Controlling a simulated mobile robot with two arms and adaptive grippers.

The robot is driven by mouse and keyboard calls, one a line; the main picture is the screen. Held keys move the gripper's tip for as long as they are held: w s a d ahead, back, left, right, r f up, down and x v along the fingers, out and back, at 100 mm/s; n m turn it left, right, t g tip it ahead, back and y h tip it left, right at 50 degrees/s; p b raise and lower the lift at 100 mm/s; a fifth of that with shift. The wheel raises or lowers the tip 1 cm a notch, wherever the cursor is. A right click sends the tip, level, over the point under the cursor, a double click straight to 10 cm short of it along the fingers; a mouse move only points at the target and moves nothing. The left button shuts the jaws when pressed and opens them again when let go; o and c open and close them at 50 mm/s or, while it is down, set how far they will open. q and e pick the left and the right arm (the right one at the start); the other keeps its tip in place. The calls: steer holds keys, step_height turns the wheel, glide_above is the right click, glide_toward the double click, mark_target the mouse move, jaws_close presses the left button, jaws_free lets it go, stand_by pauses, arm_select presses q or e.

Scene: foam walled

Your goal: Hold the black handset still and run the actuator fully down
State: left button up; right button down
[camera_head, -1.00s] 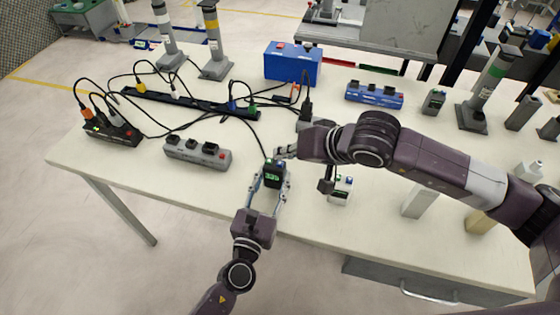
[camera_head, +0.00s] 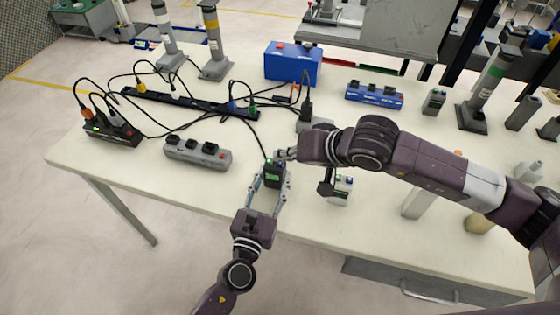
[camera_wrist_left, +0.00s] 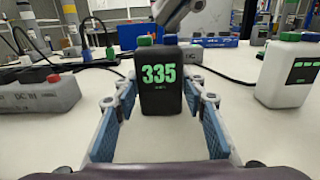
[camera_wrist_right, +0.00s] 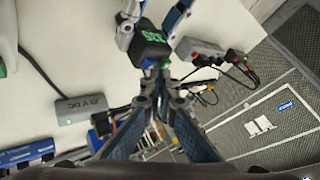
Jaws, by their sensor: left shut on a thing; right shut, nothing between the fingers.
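The black handset (camera_head: 274,173) is at the table's front edge, upright between the fingers of my left gripper (camera_head: 271,182), which is shut on it. In the left wrist view the handset (camera_wrist_left: 160,90) reads 335 in green, with a green button (camera_wrist_left: 144,41) and a blue button (camera_wrist_left: 170,39) on top. My right gripper (camera_head: 284,155) is shut and empty, its tips just above the handset's top. They reach down near the blue button; contact is unclear. Column actuators with a white band (camera_head: 164,35), yellow band (camera_head: 212,45) and green band (camera_head: 488,95) stand behind; which one is linked is unclear.
A white handset (camera_head: 341,189) stands close on the right. A grey power box (camera_head: 197,153) is on the left. Cables run to a black strip (camera_head: 190,103) and a black box (camera_head: 112,133). A blue box (camera_head: 293,63) stands at the back.

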mark_target(283, 164)
steer(key=shift+f, duration=0.6)
stand_by(1.4)
steer(key=shift+r, duration=0.15)
stand_by(1.6)
steer(key=shift+r, duration=0.85)
steer(key=shift+r, duration=0.1)
steer(key=shift+r, duration=2.45)
arm_select(q)
steer(key=o, duration=1.3)
